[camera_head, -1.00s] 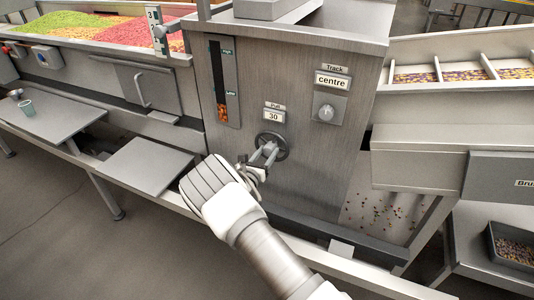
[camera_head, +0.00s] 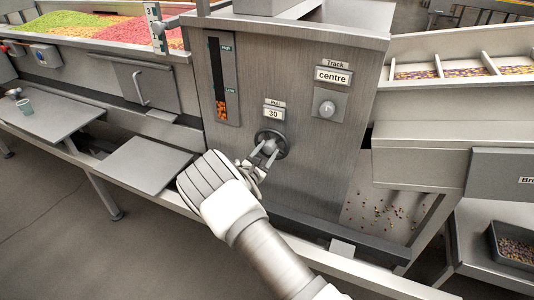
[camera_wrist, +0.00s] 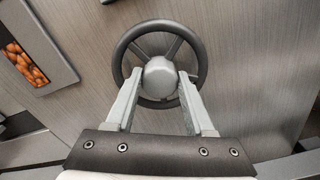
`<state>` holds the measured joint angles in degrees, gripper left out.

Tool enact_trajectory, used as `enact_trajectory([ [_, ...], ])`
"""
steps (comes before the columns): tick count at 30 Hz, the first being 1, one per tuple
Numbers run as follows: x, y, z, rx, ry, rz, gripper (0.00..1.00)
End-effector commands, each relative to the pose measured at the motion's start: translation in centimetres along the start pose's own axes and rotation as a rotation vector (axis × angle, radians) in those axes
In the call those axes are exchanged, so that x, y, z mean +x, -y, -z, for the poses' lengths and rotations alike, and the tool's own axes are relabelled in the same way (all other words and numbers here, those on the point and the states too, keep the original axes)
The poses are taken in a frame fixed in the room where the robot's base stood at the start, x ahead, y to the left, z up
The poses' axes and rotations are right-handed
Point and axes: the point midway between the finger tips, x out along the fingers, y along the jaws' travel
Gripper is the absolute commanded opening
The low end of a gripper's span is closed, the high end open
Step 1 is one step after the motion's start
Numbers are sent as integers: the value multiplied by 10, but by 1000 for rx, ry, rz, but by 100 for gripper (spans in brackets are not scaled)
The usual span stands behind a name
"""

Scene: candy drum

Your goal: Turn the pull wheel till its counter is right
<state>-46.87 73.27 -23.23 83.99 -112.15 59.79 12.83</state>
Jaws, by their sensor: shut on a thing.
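The pull wheel (camera_head: 272,139) is a dark spoked handwheel with a grey hub on the front of the metal cabinet. Its counter (camera_head: 273,114), under a "Pull" label, reads 30. My gripper (camera_head: 268,150) reaches the wheel from the front. In the wrist view my gripper (camera_wrist: 160,82) has a finger on each side of the rounded hub of the wheel (camera_wrist: 160,30) and is shut on it. The rim and several spokes show around the hub; the lower part of the rim passes behind the fingers.
A Track knob (camera_head: 327,107) with a "centre" display (camera_head: 333,76) sits up and right of the wheel. A level window (camera_head: 222,104) with orange pieces is at the left. A flat shelf (camera_head: 147,165) juts out left of my gripper. Candies lie scattered at lower right.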

Motion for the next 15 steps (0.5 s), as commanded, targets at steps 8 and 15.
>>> enact_trajectory([
  [8,0,2,3,263,-1,1,0],
  [15,-1,3,4,492,-2,1,0],
])
